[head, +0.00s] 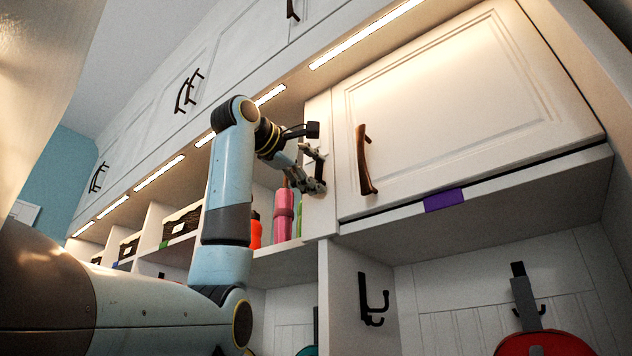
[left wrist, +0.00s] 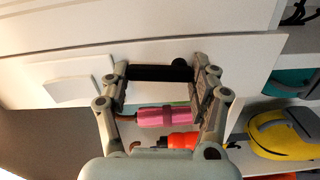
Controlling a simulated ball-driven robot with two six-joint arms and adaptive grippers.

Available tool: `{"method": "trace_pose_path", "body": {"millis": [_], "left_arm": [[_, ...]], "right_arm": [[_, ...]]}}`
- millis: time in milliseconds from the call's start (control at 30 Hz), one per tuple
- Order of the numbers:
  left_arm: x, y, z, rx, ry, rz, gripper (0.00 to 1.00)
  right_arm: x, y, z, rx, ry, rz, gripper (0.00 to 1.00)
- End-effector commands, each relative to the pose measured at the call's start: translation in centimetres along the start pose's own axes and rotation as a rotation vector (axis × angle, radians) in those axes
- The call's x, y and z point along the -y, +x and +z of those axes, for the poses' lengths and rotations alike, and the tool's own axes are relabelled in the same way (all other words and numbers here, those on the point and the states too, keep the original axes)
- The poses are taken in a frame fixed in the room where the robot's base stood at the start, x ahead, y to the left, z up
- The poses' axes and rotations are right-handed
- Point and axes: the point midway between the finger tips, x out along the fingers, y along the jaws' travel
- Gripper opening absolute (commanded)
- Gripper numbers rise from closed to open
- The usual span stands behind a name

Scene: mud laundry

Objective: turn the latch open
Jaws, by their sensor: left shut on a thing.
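The latch (left wrist: 158,73) is a short black bar with a round knob at one end, on a white cabinet panel in the left wrist view. My left gripper (left wrist: 164,80) is shut on it, one finger at each end of the bar. In the head view my left gripper (head: 311,181) reaches the narrow white panel beside the cabinet door (head: 450,110), and its fingers partly hide the dark latch (head: 319,160). The door looks closed, with a curved brown handle (head: 364,165) near its left edge. My right gripper is in neither view.
A pink bottle (head: 283,214) and an orange bottle (head: 255,232) stand on the open shelf just below my left gripper. Black hooks (head: 372,300) and a red item (head: 545,343) are below the cabinet. A purple label (head: 443,200) marks the ledge under the door.

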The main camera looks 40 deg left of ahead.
Motion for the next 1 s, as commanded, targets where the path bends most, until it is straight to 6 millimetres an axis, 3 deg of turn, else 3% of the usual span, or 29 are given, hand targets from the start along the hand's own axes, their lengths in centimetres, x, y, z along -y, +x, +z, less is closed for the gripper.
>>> {"method": "trace_pose_path", "body": {"millis": [333, 833, 867, 1000], "left_arm": [[0.13, -0.03, -0.31, -0.002, -0.123, 0.0, 0.3], [0.09, 0.0, -0.34, -0.001, -0.142, -0.001, 0.3], [0.09, 0.0, -0.34, -0.001, -0.142, -0.001, 0.63], [0.1, 0.0, -0.33, -0.001, -0.141, -0.001, 0.82]], "right_arm": [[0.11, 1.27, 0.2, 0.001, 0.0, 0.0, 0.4], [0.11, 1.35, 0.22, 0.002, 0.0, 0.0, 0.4], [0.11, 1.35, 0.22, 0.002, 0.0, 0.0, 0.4], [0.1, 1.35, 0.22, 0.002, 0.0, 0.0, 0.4]]}}
